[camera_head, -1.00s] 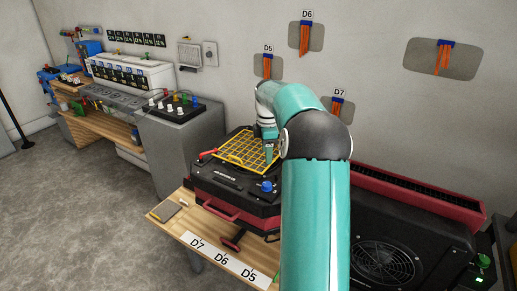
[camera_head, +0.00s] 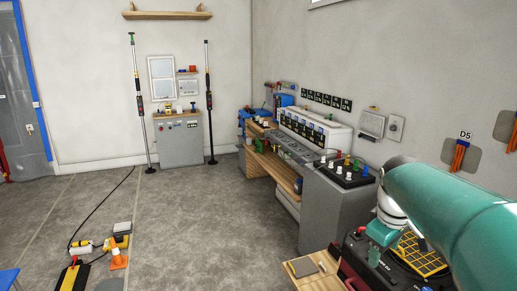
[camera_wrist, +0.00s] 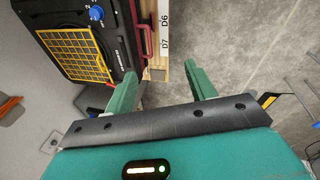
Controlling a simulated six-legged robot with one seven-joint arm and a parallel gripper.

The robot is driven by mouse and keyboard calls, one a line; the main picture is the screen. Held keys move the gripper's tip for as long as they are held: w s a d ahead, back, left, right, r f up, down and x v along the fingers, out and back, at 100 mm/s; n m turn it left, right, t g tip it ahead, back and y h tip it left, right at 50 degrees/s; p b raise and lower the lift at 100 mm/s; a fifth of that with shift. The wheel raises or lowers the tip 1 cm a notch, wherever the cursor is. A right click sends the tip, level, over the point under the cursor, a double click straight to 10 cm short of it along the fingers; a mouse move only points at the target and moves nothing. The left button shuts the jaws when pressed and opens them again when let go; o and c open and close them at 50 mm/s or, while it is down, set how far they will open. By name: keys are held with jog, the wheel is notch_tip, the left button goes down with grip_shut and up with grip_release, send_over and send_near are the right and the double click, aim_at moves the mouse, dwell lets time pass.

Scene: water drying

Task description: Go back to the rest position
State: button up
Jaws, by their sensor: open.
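My gripper shows in the wrist view (camera_wrist: 162,70), with its two green fingers spread wide apart and nothing between them. In the head view my teal arm reaches in from the right edge, and my gripper (camera_head: 375,254) points down beside the yellow grid (camera_head: 420,255). The grid lies on a black machine with a red handle, at the lower right. In the wrist view the yellow grid (camera_wrist: 75,55) and the black machine (camera_wrist: 122,50) are at the upper left, apart from the fingers.
A wooden table edge (camera_head: 318,270) with a small flat pad is left of the machine. A grey bench with coloured knobs (camera_head: 345,172) stands behind it. An orange cone (camera_head: 118,259) and cables lie on the floor at the left. The middle floor is clear.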

jog(key=s+a+f+m+t, duration=0.1)
jog(key=s+a+m, duration=0.2)
jog(key=s+a, duration=0.3)
jog(key=s+a+f+m+t+y, duration=0.1)
jog(key=s+a+f+m+t, duration=0.1)
jog(key=s+a, duration=0.5)
jog(key=s+m, duration=0.1)
jog(key=s, duration=0.3)
jog(key=shift+f, duration=0.25)
jog(key=c, duration=0.4)
jog(key=shift+w+d, duration=0.1)
jog(key=shift+d, duration=0.1)
